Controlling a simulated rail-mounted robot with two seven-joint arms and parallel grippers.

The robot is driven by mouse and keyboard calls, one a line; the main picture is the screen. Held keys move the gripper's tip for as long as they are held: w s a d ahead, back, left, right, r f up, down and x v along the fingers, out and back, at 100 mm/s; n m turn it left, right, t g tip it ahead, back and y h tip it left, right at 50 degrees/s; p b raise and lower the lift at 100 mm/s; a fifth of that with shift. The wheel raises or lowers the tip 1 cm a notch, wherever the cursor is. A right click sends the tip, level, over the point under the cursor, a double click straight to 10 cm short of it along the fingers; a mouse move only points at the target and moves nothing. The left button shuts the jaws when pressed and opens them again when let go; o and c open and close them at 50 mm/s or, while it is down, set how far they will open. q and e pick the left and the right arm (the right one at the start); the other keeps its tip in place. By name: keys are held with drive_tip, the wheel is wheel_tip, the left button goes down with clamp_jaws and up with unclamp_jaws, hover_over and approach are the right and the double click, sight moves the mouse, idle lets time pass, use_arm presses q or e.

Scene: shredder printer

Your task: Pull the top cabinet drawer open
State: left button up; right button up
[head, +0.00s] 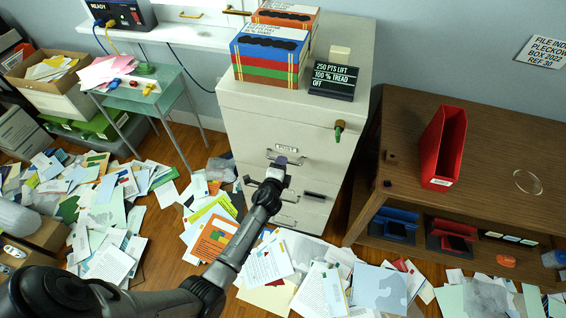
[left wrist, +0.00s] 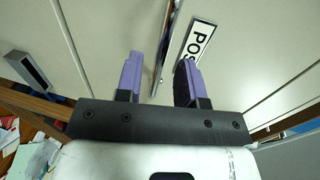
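The beige filing cabinet (head: 250,125) stands in the middle of the head view, and its top drawer looks shut. The drawer's metal handle (head: 270,154) sits below a small label (head: 286,147). My left gripper (head: 287,161) is at this handle and covers part of it. In the left wrist view its two purple fingers (left wrist: 160,82) are apart. The handle bar (left wrist: 169,40) runs between them, with visible gaps on both sides. My right gripper is in neither view.
A green-handled item (head: 339,130) sticks out near the cabinet's upper right. Boxes (head: 268,58) and a black sign (head: 333,81) stand on top. Papers (head: 215,235) cover the floor in front. A brown desk (head: 480,150) with a red file holder (head: 443,148) is at right.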

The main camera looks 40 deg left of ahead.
use_arm(q)
drive_tip(key=shift+x, duration=1.25)
drive_tip(key=shift+c, duration=0.2)
clamp_jaws()
